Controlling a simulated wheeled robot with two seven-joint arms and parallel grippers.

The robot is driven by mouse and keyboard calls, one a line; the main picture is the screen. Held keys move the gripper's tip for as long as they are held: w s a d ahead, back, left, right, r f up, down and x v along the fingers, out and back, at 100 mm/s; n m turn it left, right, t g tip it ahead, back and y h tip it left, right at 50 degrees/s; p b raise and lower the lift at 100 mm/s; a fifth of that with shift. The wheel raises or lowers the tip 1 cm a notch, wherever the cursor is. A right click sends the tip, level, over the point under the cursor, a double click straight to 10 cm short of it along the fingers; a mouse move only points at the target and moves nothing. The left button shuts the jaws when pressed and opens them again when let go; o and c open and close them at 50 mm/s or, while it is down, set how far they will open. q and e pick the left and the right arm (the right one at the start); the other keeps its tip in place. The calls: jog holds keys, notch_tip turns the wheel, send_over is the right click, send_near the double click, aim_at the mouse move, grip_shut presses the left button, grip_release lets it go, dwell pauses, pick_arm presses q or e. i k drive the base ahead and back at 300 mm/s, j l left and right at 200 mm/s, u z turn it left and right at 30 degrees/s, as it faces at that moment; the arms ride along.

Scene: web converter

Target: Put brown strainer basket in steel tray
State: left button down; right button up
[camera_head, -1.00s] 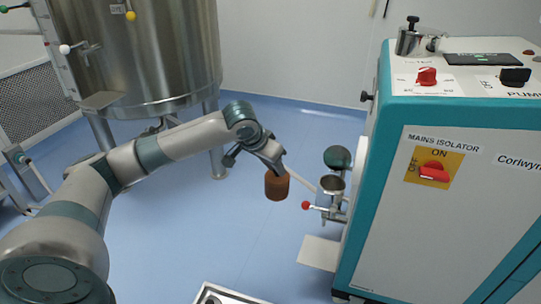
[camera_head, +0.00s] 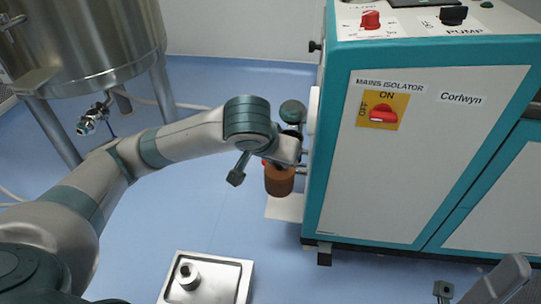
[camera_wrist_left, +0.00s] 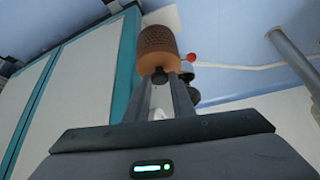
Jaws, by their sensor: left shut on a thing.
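The brown strainer basket (camera_head: 279,181) hangs below the end of my left arm in the head view, upright or nearly so, over the floor beside the teal cabinet. My left gripper (camera_wrist_left: 172,82) is shut on it in the wrist view, where the basket (camera_wrist_left: 158,42) shows a perforated dark brown wall and a lighter orange-brown end by the fingertips. The arm's wrist hides the fingertips in the head view. The steel tray (camera_head: 228,283) is at the bottom middle, below and left of the basket. Part of my right arm shows at the bottom right; its fingertips are not clear.
A steel fitting (camera_head: 188,274) stands in the tray's left part; its right part looks bare. The teal and white cabinet (camera_head: 420,150) stands close right of the basket. A steel tank (camera_head: 80,45) on legs is at the back left. Blue floor lies between.

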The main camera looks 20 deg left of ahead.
aim_at(220, 286)
jog(key=l+u, duration=0.1)
jog(key=u, duration=0.3)
jog(key=l+u, duration=0.15)
jog(key=u, duration=0.2)
jog(key=l+u, duration=0.15)
jog(key=u, duration=0.25)
jog(key=i+l, duration=0.05)
